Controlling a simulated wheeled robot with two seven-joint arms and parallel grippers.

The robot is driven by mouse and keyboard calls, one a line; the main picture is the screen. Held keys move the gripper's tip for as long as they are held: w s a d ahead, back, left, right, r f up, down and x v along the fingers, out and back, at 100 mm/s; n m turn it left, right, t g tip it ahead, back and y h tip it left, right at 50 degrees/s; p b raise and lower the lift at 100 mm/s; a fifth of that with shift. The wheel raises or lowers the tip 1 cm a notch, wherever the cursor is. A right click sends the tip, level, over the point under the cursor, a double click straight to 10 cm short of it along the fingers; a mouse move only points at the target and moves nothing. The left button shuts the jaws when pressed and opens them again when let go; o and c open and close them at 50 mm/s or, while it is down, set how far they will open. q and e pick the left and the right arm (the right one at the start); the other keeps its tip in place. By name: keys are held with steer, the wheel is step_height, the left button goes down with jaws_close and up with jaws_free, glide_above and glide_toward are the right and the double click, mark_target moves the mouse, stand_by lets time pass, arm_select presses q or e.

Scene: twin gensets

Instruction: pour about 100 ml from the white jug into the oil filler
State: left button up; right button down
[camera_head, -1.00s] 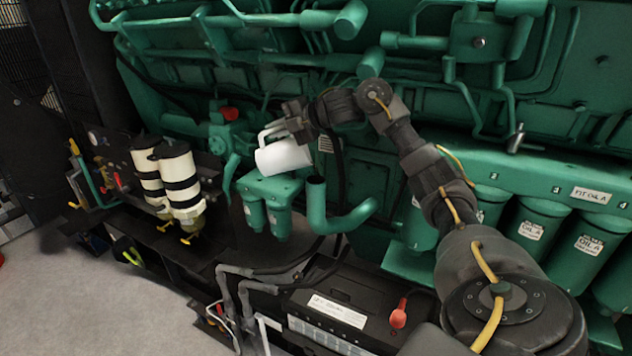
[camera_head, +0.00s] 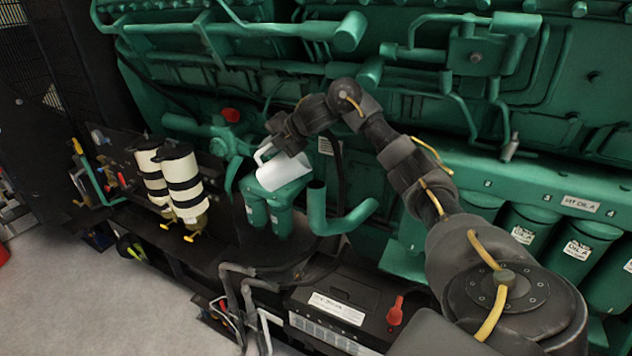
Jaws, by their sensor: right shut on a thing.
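The white jug (camera_head: 284,173) is tipped well over on its side, above the green filter housings in the camera_head view. My right gripper (camera_head: 273,146) is shut on the jug at its handle side, at the upper left. A green upturned pipe with an open top (camera_head: 317,208), which looks like the oil filler, stands just right of and below the jug's right end. The jug appears apart from it. I see no stream of liquid, and the jug's inside is hidden. My left gripper is not in view.
Two cream filters with black bands (camera_head: 184,187) stand to the left. A black battery (camera_head: 345,300) with a red terminal cover lies below. Green pipework (camera_head: 340,35) runs behind the arm, and green oil filters (camera_head: 530,227) line the right. Bare floor shows at lower left.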

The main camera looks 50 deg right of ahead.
steer(key=shift+d, duration=0.15)
steer(key=shift+a, duration=0.2)
steer(key=shift+d, duration=0.1)
steer(key=shift+w+f+p, duration=0.15)
steer(key=shift+p, duration=0.65)
steer(key=shift+w+a+f+g+h, duration=0.15)
steer(key=shift+a+f+g+h, duration=0.25)
steer(key=shift+g, duration=0.1)
steer(key=shift+w+a+f+n+h, duration=0.2)
steer(key=shift+f+n+h, duration=0.1)
steer(key=shift+f, duration=0.3)
steer(key=shift+d, duration=0.15)
